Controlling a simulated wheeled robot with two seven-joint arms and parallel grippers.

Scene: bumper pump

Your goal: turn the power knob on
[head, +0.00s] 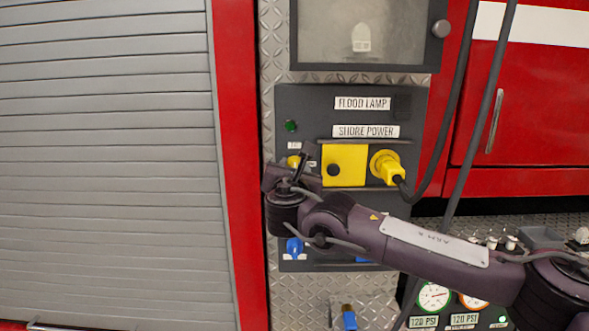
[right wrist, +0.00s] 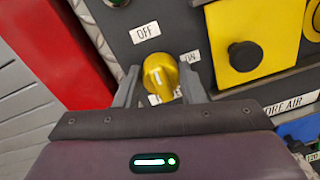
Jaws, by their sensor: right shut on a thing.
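The yellow power knob (right wrist: 160,74) sits on the dark control panel (right wrist: 110,35), with an OFF label (right wrist: 145,32) and an ON label (right wrist: 190,57) near it. My right gripper (right wrist: 160,84) is shut on the knob, one finger on each side. In the head view the knob (head: 293,161) is partly hidden behind my right gripper (head: 300,167). I cannot tell for certain which label the knob points to. My left gripper is not in view.
A yellow cover with a black button (head: 344,165) and a yellow plug (head: 387,167) with a black cable are right of the knob. A green light (head: 291,126) is above it. A blue knob (head: 294,247) is below. A grey shutter (head: 110,160) fills the left.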

